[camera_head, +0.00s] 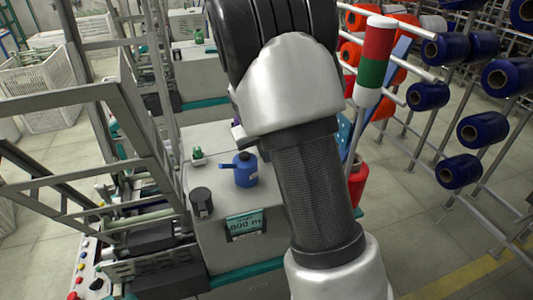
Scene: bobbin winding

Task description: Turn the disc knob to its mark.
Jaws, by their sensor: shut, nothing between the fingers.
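A short dark round cylinder (201,201) sits at the left front of the grey machine housing's top. It may be the disc knob, but I cannot be sure. Its mark is too small to make out. My arm fills the middle of the view and covers the right part of the housing. My gripper is not visible; the arm may hide it.
A blue can with a spout (245,171) and a small green item (197,155) stand on the grey housing (222,215). A display (245,225) reads 800 m. Metal frames rise at left. A red-green signal light (375,60) and blue spools (428,96) stand right.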

